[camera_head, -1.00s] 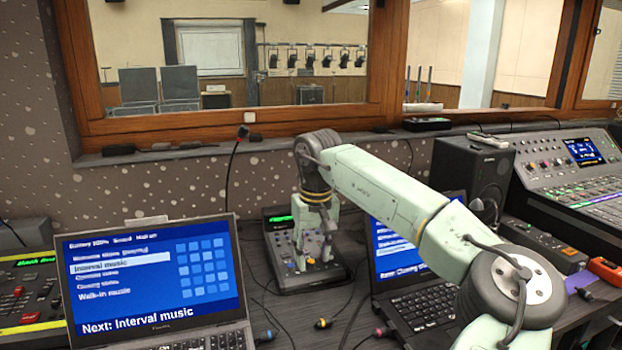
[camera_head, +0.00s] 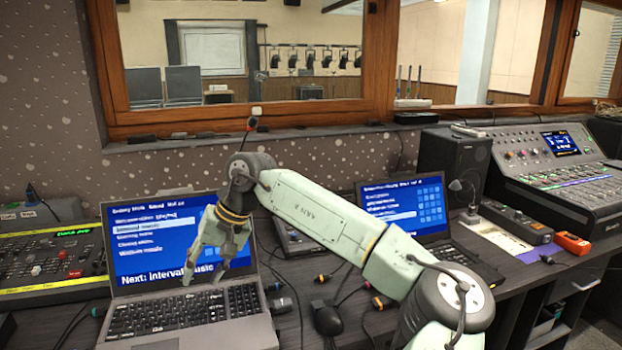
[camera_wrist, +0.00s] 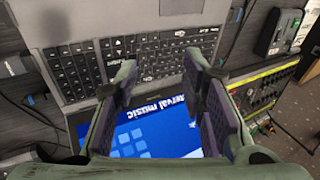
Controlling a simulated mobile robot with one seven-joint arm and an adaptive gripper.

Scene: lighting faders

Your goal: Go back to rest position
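My gripper (camera_head: 203,281) hangs in front of the left laptop's screen, above its keyboard, at the end of my pale green arm. In the wrist view my gripper (camera_wrist: 162,88) shows two fingers spread well apart with nothing between them. The left laptop (camera_head: 180,312) is open, and its blue screen reads "Next: Interval music". The wrist view shows its keyboard (camera_wrist: 75,75) beyond the fingers and part of the screen below. My wrist and fingers hide part of the screen. A small fader box (camera_head: 290,238) stands behind my forearm, partly hidden.
A second open laptop (camera_head: 425,243) stands to the right of my arm. A lighting console (camera_head: 75,262) is at the left. A black speaker (camera_head: 455,163) and a large mixer (camera_head: 550,190) are at the right. A mouse (camera_head: 327,318) and cables lie between the laptops.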

